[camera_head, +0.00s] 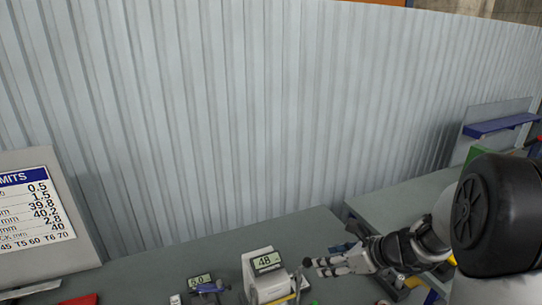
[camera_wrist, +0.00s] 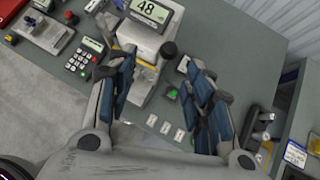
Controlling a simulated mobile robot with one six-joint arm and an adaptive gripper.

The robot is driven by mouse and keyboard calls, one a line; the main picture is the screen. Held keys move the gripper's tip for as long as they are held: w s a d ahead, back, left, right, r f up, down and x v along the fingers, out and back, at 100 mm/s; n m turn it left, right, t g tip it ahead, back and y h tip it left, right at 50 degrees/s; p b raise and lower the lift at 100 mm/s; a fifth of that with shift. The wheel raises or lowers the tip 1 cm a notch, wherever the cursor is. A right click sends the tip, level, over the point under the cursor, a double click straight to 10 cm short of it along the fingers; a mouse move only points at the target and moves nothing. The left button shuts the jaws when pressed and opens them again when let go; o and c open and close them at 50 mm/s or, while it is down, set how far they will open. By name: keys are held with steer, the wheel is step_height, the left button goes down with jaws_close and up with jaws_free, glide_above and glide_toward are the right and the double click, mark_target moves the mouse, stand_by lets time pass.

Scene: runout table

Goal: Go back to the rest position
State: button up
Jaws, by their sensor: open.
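My gripper (camera_head: 318,264) is over the right part of the grey-green table (camera_head: 215,247) in the head view, to the right of a white device with a display reading 48 (camera_head: 258,277). In the wrist view my gripper (camera_wrist: 160,100) has its blue-padded fingers spread wide, with nothing between them in its grasp. The white device (camera_wrist: 140,38) shows beyond and between the fingers. My gripper appears to be above the table, apart from the device.
A keypad device (camera_wrist: 84,56) and a small green item (camera_wrist: 172,94) lie on the table. Several white tags (camera_wrist: 165,127) sit near its edge. A limits board (camera_head: 38,205) stands at left. A second table (camera_head: 405,205) is at right. A corrugated wall (camera_head: 250,110) is behind.

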steer(key=s+a+f+n+g+h+b, duration=0.1)
steer(key=s+a+f+n+g+b, duration=0.1)
steer(key=s+a+n+b, duration=0.5)
steer(key=s+a+f+n+g+b, duration=0.1)
steer(key=s+a+n+b, duration=0.3)
steer(key=s+n, duration=0.5)
steer(key=s+d+f+n+h+b, duration=0.2)
steer(key=s+f+n+b, duration=0.2)
steer(key=s+n+b, duration=0.1)
steer(key=s+d+f+n+h+b, duration=0.2)
steer(key=s+f+n+h+b, duration=0.1)
steer(key=s+n+b, duration=0.3)
steer(key=shift+s+d+f+n+t, duration=0.25)
steer(key=shift+s+f+n+t, duration=0.1)
steer(key=shift+s+n, duration=0.5)
steer(key=shift+w, duration=0.1)
